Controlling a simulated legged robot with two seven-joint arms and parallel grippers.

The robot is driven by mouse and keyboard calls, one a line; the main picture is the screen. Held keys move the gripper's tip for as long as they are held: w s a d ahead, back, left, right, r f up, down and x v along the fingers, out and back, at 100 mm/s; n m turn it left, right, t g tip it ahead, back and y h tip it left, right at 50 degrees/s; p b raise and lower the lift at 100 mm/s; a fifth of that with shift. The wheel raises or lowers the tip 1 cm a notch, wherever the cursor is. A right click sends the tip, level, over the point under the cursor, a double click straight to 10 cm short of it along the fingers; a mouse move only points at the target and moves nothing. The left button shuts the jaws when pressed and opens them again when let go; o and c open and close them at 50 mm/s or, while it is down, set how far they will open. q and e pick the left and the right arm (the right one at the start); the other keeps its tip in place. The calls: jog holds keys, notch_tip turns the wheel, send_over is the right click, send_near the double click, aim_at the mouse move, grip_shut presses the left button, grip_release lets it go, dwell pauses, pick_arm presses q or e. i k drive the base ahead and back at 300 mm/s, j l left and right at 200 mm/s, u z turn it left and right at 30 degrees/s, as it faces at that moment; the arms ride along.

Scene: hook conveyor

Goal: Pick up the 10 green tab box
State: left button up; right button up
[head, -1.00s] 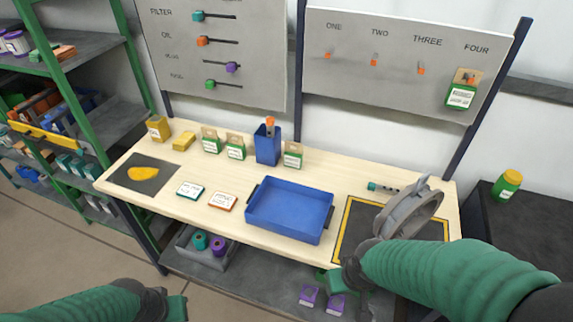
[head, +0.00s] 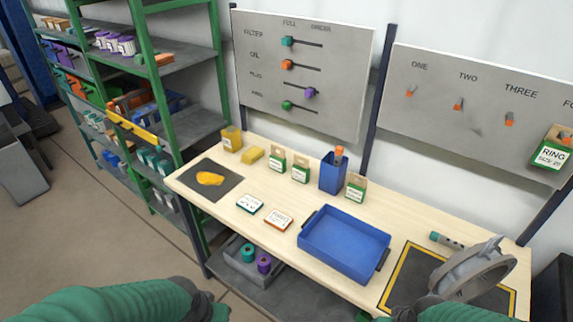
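Three green-and-white boxes with brown hang tabs stand upright along the back of the wooden table in the head view: a left one (head: 277,163), a middle one (head: 300,171) and one to the right (head: 355,190) beside a blue bin. Another green tab box (head: 552,155) hangs on the board at the right edge; its label reads RING, with smaller print unclear. I cannot read a 10 on any box. My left gripper (head: 218,309) is low, in front of the table, away from the boxes. My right gripper (head: 405,312) is near the table's front edge, partly cut off. Neither holds anything visible.
A blue tray (head: 345,240) and tall blue bin (head: 332,173) are on the table (head: 240,178). Two flat cards, yellow items and a grey ring-shaped part (head: 472,270) are there too. Green shelving (head: 180,90) stands left. Peg boards rise behind.

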aim_at(278, 162)
jog(key=i+j, duration=0.35)
jog(key=j, duration=0.15)
jog(key=i+j, duration=0.3)
jog(key=j, duration=0.15)
jog(key=i+j, duration=0.35)
jog(key=j, duration=0.15)
jog(key=i+j, duration=0.3)
jog(key=j, duration=0.15)
jog(key=i+j, duration=0.35)
jog(key=j, duration=0.15)
jog(key=i+j, duration=0.3)
jog(key=j, duration=0.15)
